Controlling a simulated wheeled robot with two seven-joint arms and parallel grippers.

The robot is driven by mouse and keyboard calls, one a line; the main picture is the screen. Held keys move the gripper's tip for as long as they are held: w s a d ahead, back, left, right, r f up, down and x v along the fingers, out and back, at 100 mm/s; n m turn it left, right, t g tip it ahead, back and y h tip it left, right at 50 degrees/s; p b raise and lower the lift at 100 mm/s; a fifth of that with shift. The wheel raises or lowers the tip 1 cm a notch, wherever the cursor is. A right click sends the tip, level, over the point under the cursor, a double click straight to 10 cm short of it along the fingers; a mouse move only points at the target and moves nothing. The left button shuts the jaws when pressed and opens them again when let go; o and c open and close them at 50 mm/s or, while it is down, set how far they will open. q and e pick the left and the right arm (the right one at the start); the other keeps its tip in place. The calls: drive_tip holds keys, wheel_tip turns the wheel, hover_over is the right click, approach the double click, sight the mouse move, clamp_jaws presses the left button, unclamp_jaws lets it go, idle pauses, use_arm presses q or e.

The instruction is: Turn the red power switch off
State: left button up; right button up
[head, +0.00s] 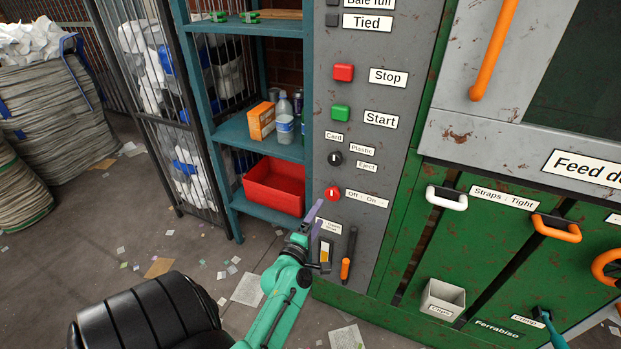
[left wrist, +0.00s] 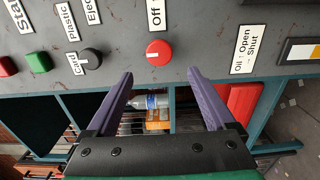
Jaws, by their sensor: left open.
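The red power switch (head: 332,193) is a round red knob with a white mark, low on the grey control panel (head: 357,215), beside a label reading "Off" and "On". In the head view its mark looks about upright. In the left wrist view the red knob (left wrist: 158,53) lies just beyond my fingertips, its mark pointing left. My left gripper (head: 315,216) is just below and left of the knob in the head view. Its purple fingers (left wrist: 160,76) are open, with a gap between them, and do not visibly touch the knob. My right gripper is not in view.
Above are a black selector knob (head: 335,158), a green Start button (head: 340,113) and a red Stop button (head: 343,73). An orange-handled lever (head: 346,268) is below right.

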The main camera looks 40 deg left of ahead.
use_arm(q)
drive_tip(key=v, duration=0.5)
drive_tip(key=shift+s+d, duration=0.15)
drive_tip(key=shift+s, duration=0.15)
drive_tip(key=s+d+f+m+g+h, duration=0.2)
drive_tip(key=d+f+m, duration=0.2)
drive_tip(key=f, duration=0.4)
drive_tip(key=s+d+f+m+g+h+p, duration=0.1)
drive_tip(key=d+f+m+g+h, duration=0.15)
drive_tip(key=f, duration=0.55)
drive_tip(key=s+d+f+m+g+h, duration=0.1)
drive_tip(key=s+d+f+m+g, duration=0.1)
drive_tip(key=d+f+m, duration=0.45)
drive_tip(key=s+a+f+m+g, duration=0.1)
drive_tip(key=s+f+m+g, duration=0.3)
drive_tip(key=s+f, duration=0.5)
drive_tip(key=s+a+f+m+g+p, duration=0.1)
drive_tip(key=s+f+m+g, duration=0.4)
drive_tip(key=s, duration=1.1)
wheel_tip(320, 180, down, 4)
drive_tip(key=m, duration=0.2)
drive_tip(key=shift+s+a+m, duration=0.3)
drive_tip(key=shift+a, duration=0.1)
